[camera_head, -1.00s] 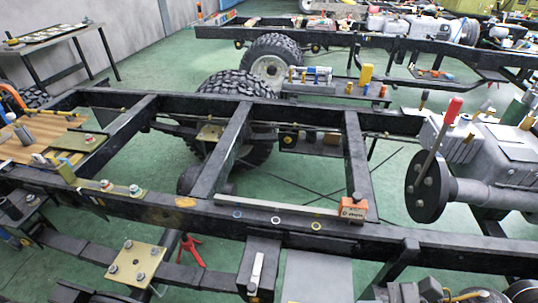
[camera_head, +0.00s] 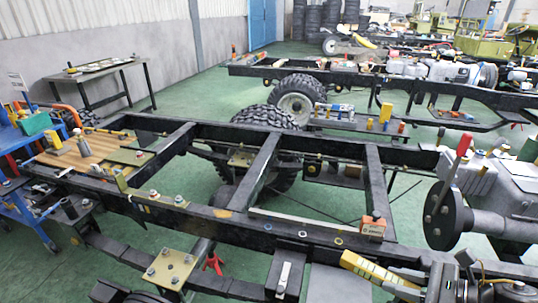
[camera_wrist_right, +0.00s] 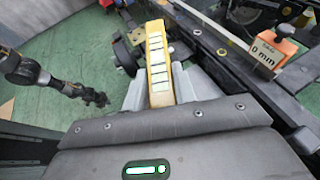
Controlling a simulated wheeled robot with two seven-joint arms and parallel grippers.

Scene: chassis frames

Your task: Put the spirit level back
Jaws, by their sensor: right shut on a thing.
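The spirit level is a yellow bar with pale marked panels. In the right wrist view the spirit level (camera_wrist_right: 157,62) stands out lengthwise between the grey fingers of my right gripper (camera_wrist_right: 156,92). The gripped end is hidden by the fingers. My left gripper is not clearly seen in either view.
An orange block (camera_head: 372,227) with a "0 mm" label sits on the near rail (camera_head: 330,240), close to the level. A grey gearbox (camera_head: 500,195) stands at the right. A wooden board (camera_head: 85,153) and blue cart (camera_head: 15,140) are at the left. Crossmembers surround open gaps.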

